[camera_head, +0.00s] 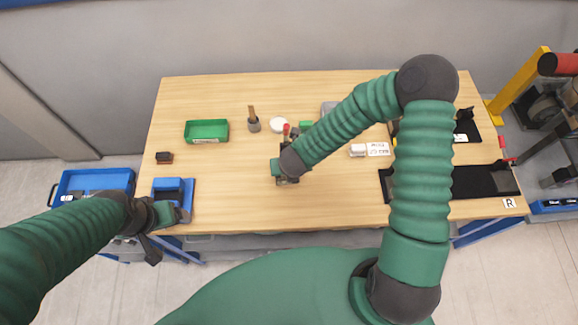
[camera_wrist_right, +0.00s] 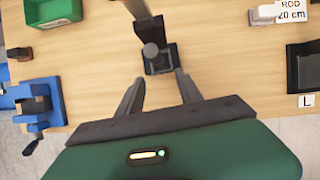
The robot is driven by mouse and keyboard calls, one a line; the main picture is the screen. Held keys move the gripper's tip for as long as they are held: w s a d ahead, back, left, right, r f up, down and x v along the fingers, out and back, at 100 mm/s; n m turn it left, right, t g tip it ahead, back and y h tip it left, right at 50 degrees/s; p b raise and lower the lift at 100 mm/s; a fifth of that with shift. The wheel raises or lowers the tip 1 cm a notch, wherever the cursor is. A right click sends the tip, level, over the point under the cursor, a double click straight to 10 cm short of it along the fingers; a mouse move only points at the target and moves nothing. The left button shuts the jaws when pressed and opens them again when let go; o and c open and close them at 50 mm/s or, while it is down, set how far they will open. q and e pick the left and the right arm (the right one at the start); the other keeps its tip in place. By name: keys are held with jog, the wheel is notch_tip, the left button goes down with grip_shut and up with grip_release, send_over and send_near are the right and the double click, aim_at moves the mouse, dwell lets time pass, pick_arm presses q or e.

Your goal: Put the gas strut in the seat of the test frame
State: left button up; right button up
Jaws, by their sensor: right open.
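In the right wrist view a dark upright piece with a round grey end (camera_wrist_right: 151,50) stands on a small dark base. A grey bar runs from it past the top edge. I cannot tell whether these are the gas strut or the test frame with its seat. My right gripper (camera_wrist_right: 160,84) is open, its fingers short of the base and apart on either side, with nothing between them. In the head view my right gripper (camera_head: 287,172) hides most of this spot. My left gripper (camera_head: 172,213) is over the front left table corner by a blue fixture; its jaws are unclear.
A green bin (camera_head: 206,131), a grey cup (camera_head: 254,125) and a white round dish (camera_head: 279,125) stand at the back. The blue fixture (camera_head: 189,190) sits at the left. A white label (camera_head: 378,149) and black trays (camera_head: 480,181) lie at the right. The table's front middle is clear.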

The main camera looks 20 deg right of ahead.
notch_tip(320, 180, up, 9)
jog(key=s+n+y, duration=0.2)
jog(key=n, duration=1.8)
pick_arm(q)
jog(key=shift+s, duration=0.2)
pick_arm(e)
jog(key=s+d+r+n+g, duration=0.1)
jog(key=s+d+r+n, duration=0.1)
jog(key=s+n, duration=0.3)
jog(key=s+d+r+n+g+h, duration=0.1)
jog(key=s+d+r+n, duration=0.2)
jog(key=n, duration=1)
jog(key=shift+s+r, duration=0.35)
jog(key=shift+s, duration=0.65)
pick_arm(q)
jog(key=shift+w+d, duration=0.15)
pick_arm(e)
jog(key=shift+w+d+f, duration=0.1)
jog(key=shift+w+d, duration=0.05)
jog(key=shift+d, duration=0.05)
